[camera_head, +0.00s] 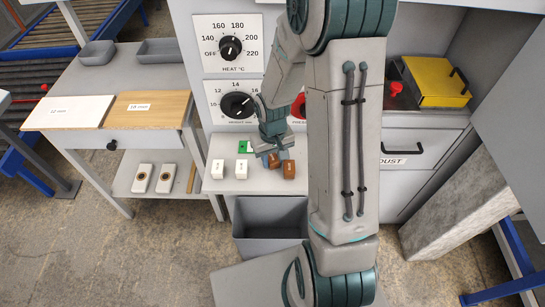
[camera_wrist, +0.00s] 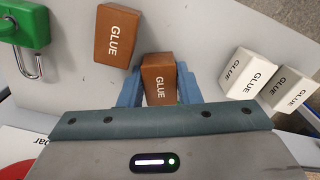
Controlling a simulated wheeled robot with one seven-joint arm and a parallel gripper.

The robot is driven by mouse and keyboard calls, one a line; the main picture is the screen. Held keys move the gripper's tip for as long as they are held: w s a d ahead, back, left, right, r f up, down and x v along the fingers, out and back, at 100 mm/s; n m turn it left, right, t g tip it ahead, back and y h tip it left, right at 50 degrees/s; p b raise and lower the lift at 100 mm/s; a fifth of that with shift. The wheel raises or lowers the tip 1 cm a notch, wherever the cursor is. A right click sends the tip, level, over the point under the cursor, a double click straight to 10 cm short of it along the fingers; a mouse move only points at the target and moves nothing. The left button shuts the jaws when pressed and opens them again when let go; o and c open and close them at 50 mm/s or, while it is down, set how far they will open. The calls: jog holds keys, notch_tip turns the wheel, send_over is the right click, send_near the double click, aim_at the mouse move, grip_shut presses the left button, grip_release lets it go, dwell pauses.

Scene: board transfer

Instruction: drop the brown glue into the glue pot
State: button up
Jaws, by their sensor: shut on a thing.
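A brown block marked GLUE (camera_wrist: 158,80) sits between the blue fingers of my gripper (camera_wrist: 160,95) in the wrist view. My gripper is shut on it, low at the machine's front shelf. In the head view this brown block (camera_head: 274,160) shows just below my gripper (camera_head: 270,156). A second brown glue block (camera_wrist: 117,36) lies beside it, apart from the fingers; it also shows in the head view (camera_head: 288,169). I cannot clearly identify the glue pot; a yellow lid with a black handle (camera_head: 432,82) is at the right.
Two white glue blocks (camera_head: 217,169) (camera_head: 241,169) stand left of my gripper. A green padlock (camera_wrist: 22,25) is at the wrist view's upper left. A grey bin (camera_head: 270,202) stands below the shelf. Dials (camera_head: 230,47) are on the panel behind. My arm hides part of the machine.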

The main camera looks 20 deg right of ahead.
jog(key=shift+f, duration=0.1)
jog(key=shift+f, duration=0.15)
jog(key=o, duration=1)
jog(key=shift+c, duration=0.2)
jog(key=shift+r, duration=0.2)
